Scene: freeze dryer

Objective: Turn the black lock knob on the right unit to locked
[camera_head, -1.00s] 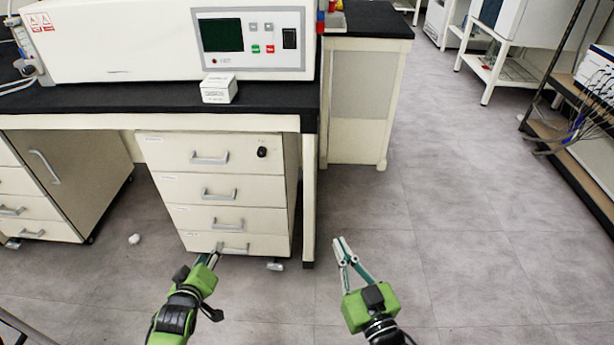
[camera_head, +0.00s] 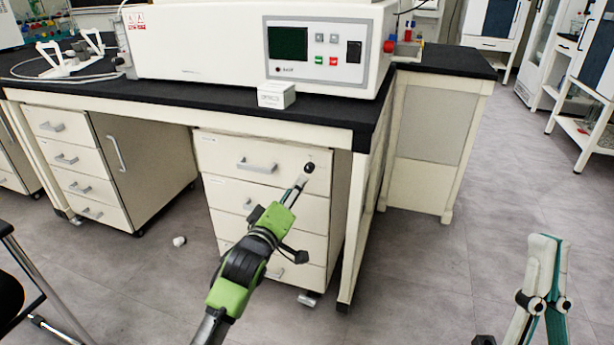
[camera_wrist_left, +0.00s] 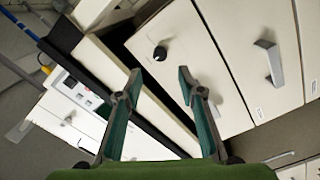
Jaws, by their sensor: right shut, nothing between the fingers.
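The black lock knob (camera_head: 309,168) is on the top drawer of the right drawer unit (camera_head: 225,150), near its upper right corner. It also shows in the left wrist view (camera_wrist_left: 160,53), just beyond the fingertips and roughly centred between them. My left gripper (camera_head: 301,181) points up at the knob in the head view. In the left wrist view the left gripper (camera_wrist_left: 159,73) is open, with nothing between its fingers. I cannot tell whether a fingertip touches the drawer front. My right gripper (camera_head: 546,240) is shut and empty at the lower right, well away from the unit.
The black bench top (camera_head: 200,98) overhangs the unit, and a bench leg (camera_head: 352,235) stands right of it. A white instrument (camera_head: 200,45) and a small white box (camera_head: 276,95) sit above. Another drawer unit (camera_head: 75,160) stands left. Floor at right is clear.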

